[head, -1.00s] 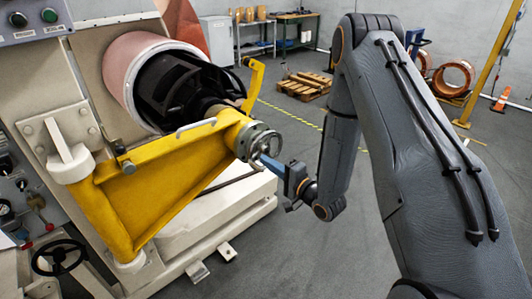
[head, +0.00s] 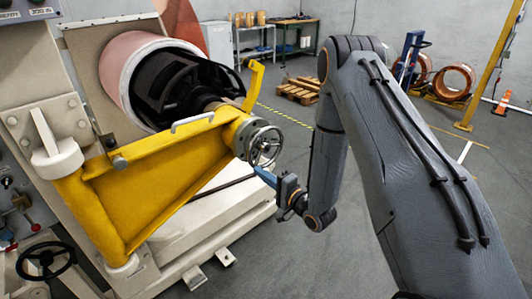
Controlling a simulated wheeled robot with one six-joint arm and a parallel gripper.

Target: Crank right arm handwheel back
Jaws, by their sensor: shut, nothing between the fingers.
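The metal handwheel (head: 266,147), a spoked grey ring, sits at the right end of the yellow swing arm (head: 160,195), on its round hub. My gripper (head: 259,172) is just below the wheel, its blue fingers pointing up and left toward the lower rim. The fingers look closed together with nothing between them. I cannot tell whether the fingertips touch the rim or sit slightly apart from it. A dark chuck (head: 180,90) holds the copper-pink roll (head: 128,68) behind the yellow arm.
A black handwheel (head: 46,260) is on the machine at lower left. The cream machine base (head: 215,220) runs below the yellow arm. A grey lever handle (head: 193,121) rises from the arm's top edge. Open floor (head: 265,260) lies to the right, with a pallet (head: 299,90) farther back.

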